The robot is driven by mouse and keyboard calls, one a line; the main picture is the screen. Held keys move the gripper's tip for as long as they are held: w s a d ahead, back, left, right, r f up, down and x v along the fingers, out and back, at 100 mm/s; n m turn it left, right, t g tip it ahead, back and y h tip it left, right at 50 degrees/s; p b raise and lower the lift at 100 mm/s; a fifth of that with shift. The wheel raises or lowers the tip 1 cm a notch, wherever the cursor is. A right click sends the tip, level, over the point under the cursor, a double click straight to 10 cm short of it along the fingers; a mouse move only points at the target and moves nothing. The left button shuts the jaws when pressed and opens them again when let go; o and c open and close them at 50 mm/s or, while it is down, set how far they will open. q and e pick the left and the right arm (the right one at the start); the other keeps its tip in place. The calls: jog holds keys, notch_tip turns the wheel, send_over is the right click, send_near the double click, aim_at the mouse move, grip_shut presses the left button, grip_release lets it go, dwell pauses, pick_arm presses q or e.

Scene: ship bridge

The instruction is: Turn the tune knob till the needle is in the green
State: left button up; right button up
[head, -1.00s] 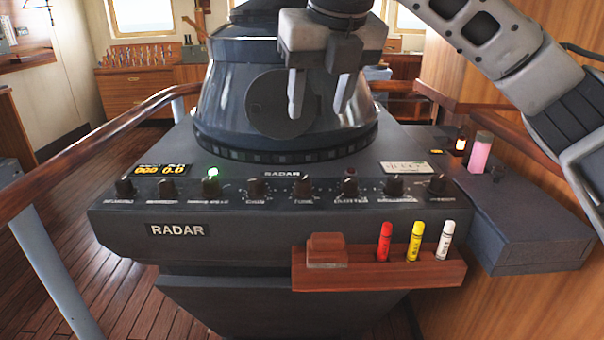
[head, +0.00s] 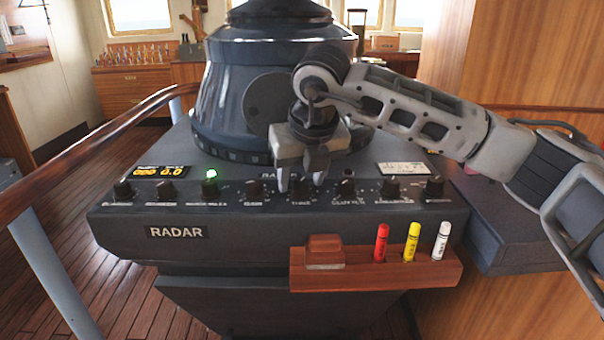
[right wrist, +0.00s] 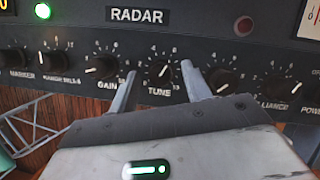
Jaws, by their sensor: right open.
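The tune knob (head: 302,189) is a small dark knob in the row on the radar panel. In the right wrist view the tune knob (right wrist: 157,73) sits above the label TUNE, with a scale around it. My right gripper (head: 301,184) is open, its two fingers pointing down on either side of the knob. In the right wrist view the gripper (right wrist: 158,84) has one finger left and one right of the knob, with gaps showing. A white meter face (head: 402,168) is at the panel's right; its needle and any green zone are too small to read. My left gripper is out of view.
The gain knob (right wrist: 102,67) and another knob (right wrist: 220,80) are close beside the fingers. A green lamp (head: 210,174) is lit. A wooden tray (head: 440,276) with red, yellow and white markers juts out below the panel. A wooden handrail (head: 95,145) runs along the left.

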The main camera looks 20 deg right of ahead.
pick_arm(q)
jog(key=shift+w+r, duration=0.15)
pick_arm(e)
jog(key=shift+c, duration=0.3)
jog(key=c, duration=0.9)
jog(key=shift+c, duration=0.2)
